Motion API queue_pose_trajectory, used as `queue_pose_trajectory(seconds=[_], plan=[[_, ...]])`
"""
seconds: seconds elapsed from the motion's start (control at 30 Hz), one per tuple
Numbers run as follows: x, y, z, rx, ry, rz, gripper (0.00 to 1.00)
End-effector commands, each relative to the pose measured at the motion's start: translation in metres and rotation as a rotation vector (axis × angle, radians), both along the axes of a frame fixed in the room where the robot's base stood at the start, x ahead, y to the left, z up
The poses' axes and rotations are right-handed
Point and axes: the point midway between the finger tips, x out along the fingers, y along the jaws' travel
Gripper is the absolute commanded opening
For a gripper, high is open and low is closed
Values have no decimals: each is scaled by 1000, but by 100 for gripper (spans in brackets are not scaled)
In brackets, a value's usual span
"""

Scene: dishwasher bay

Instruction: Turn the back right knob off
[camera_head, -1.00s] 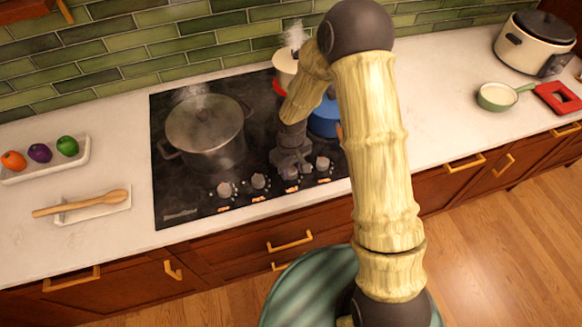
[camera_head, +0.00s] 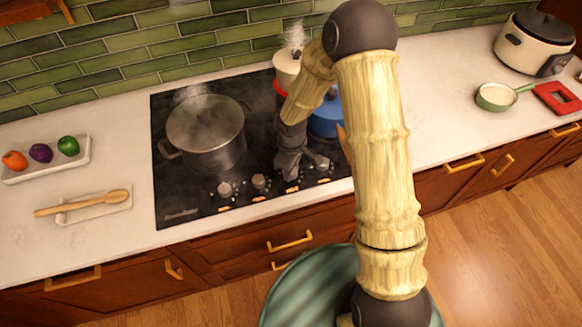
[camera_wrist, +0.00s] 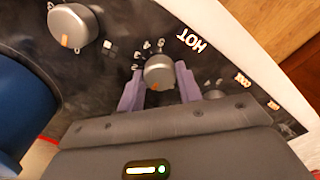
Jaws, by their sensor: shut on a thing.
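The black cooktop (camera_head: 180,215) has a row of grey knobs along its front edge. My gripper (camera_head: 291,177) is down at the third knob from the left, which it mostly hides in the head view. In the wrist view, my gripper's purple fingers (camera_wrist: 157,84) are on both sides of this round grey knob (camera_wrist: 158,70), shut on it. An orange mark shows on its near side. I cannot read which burner it serves. Another knob (camera_wrist: 75,25) is at upper left in the wrist view, and one (camera_wrist: 213,95) is partly hidden beside the right finger.
A large steaming pot (camera_head: 205,135) stands on the left. A blue pot (camera_head: 326,122) stands close to my gripper on the right, with a red-and-white pot (camera_head: 287,68) behind. A spoon (camera_head: 85,203) rests on the left counter.

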Motion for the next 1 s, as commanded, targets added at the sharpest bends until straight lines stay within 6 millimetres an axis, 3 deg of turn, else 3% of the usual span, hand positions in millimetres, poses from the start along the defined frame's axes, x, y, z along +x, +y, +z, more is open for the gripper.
queue_pose_trajectory(seconds=[0.13,0.17,0.27,0.67,0.83,1.0], plan=[[2,0,1,1,-5,1,12],[2,0,1,1,-5,0,38],[1,0,1,0,-4,0,56],[1,0,5,1,-3,-1,56],[1,0,25,1,-4,-3,56],[2,0,57,2,-8,-2,56]])
